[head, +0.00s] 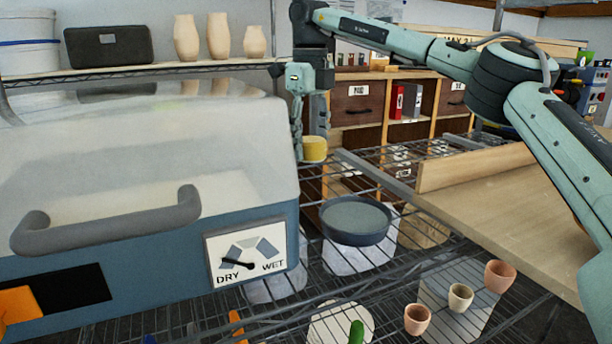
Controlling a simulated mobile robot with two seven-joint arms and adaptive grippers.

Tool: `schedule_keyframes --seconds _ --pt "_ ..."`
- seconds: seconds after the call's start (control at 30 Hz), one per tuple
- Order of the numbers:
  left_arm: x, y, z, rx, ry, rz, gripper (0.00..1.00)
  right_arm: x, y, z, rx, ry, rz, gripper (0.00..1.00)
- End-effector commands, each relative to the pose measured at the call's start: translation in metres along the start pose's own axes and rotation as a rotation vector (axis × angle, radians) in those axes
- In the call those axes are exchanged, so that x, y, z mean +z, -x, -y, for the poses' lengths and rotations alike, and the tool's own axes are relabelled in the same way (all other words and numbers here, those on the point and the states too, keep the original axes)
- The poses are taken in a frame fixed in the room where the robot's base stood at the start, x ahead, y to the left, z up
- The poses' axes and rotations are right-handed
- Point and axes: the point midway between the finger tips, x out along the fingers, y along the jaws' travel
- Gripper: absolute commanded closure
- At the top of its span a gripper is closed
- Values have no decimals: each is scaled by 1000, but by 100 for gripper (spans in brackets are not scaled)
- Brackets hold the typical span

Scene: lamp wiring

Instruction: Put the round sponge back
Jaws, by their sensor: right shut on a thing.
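The round yellow sponge (314,149) is in the upper middle of the head view, above the wire shelf. My right gripper (300,135) points down and is shut on the sponge; its fingers partly overlap the sponge's left side. A round dark blue dish (356,222) is below the sponge and a little to its right. The sponge is apart from the dish. My left gripper is not in view.
A large blue box with a clouded lid, grey handle and DRY/WET dial (246,253) fills the left. A wooden board (500,185) is at right. Small clay pots (461,297) stand at front right. Vases (217,36) stand on the upper left shelf.

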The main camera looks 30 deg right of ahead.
Motion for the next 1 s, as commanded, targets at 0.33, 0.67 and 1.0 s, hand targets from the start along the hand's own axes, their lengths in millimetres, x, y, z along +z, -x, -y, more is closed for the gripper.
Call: schedule_keyframes --seconds 0.33,0.67,1.0 --pt "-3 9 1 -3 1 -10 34 0 -39 0 1 0 -2 68" --pt "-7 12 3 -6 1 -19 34 0 -65 0 1 0 0 68" --pt "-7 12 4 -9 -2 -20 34 0 -67 0 1 0 0 33"
